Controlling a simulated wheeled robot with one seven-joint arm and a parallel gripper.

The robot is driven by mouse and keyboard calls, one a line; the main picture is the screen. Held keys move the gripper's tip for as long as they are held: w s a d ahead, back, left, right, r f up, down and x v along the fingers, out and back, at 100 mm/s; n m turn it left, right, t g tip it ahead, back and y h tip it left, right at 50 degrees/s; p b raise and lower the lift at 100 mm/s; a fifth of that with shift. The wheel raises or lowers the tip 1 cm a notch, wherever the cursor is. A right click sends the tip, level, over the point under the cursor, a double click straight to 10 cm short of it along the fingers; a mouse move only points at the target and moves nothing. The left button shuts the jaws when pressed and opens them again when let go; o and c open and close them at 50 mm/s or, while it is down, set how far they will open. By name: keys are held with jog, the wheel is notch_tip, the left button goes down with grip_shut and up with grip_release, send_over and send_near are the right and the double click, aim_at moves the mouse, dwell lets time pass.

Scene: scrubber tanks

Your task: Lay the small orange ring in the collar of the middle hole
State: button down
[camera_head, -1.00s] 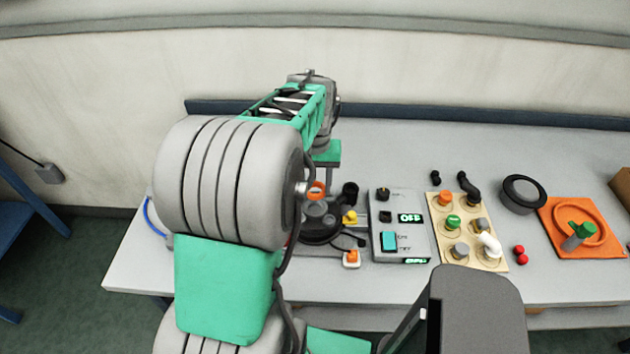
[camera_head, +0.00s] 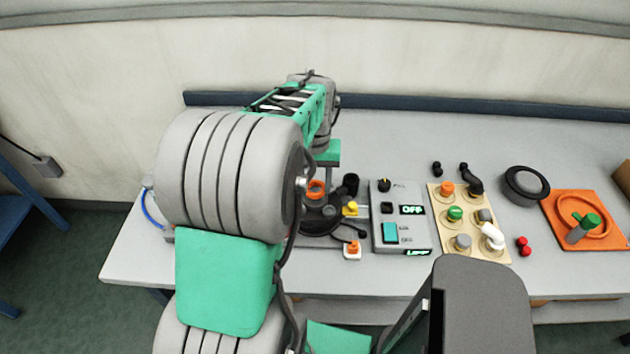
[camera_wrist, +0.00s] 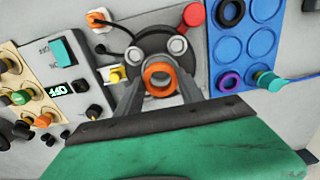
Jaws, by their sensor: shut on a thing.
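The small orange ring (camera_wrist: 159,80) is between the two grey fingers of my gripper (camera_wrist: 161,84), which is shut on it. In the wrist view the ring overlaps the dark round tank top (camera_wrist: 150,45), between two pale round caps. The middle hole and its collar are hidden behind the ring, so I cannot tell whether the ring touches the collar or hovers over it. In the head view the ring (camera_head: 316,187) shows over the dark tank top (camera_head: 318,222), beside my large arm joint; my fingers are mostly hidden there.
A blue tray (camera_wrist: 243,48) with round recesses, holding a black ring, a purple ring and a green-topped part, is right in the wrist view. A grey switch box (camera_head: 402,235), a beige board (camera_head: 461,250) with knobs and an orange mat (camera_head: 608,240) stand right in the head view.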

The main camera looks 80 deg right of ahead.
jog(key=shift+f, duration=0.15)
jog(key=shift+f+b, duration=0.3)
jog(key=shift+f, duration=0.1)
jog(key=shift+f, duration=0.15)
dwell(0.5)
jog(key=shift+f, duration=0.25)
jog(key=shift+f+b, duration=0.3)
jog(key=shift+b, duration=0.05)
dwell(0.6)
jog(key=c, duration=0.7)
grip_release()
jog(key=shift+o, duration=0.7)
jog(key=o, duration=0.6)
jog(key=shift+c, duration=0.2)
